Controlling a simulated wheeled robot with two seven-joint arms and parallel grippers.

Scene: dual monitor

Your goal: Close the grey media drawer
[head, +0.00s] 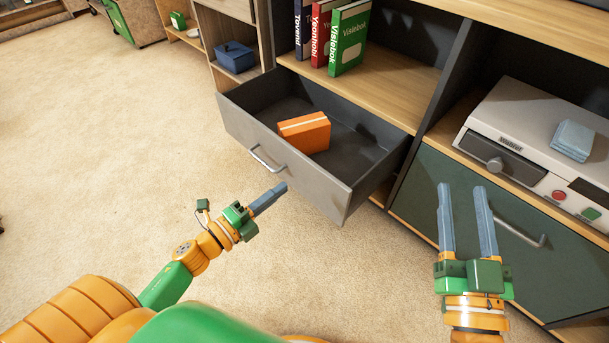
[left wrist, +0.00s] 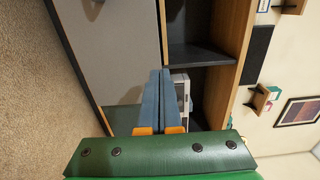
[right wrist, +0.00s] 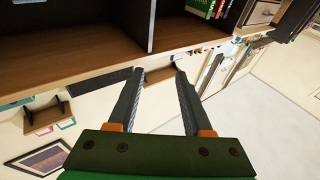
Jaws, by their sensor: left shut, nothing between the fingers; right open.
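The grey media drawer (head: 290,164) is pulled out of the wooden cabinet in the head view. An orange box (head: 304,132) lies inside it. A silver handle (head: 266,158) is on its front panel. My left gripper (head: 284,187) is shut and empty, in front of the drawer and below the handle in the picture, apparently not touching it. In the left wrist view its fingers (left wrist: 158,100) are together, with a large grey panel to their left. My right gripper (head: 461,190) is open and empty, in front of the dark green door right of the drawer. Its spread fingers (right wrist: 158,100) show in the right wrist view.
Books (head: 331,35) stand on the shelf above the drawer. A white device (head: 530,135) with a light blue stack (head: 572,140) sits on the right shelf, above the green door (head: 455,195) with its bar handle (head: 520,230). Bare carpet (head: 120,150) lies to the left.

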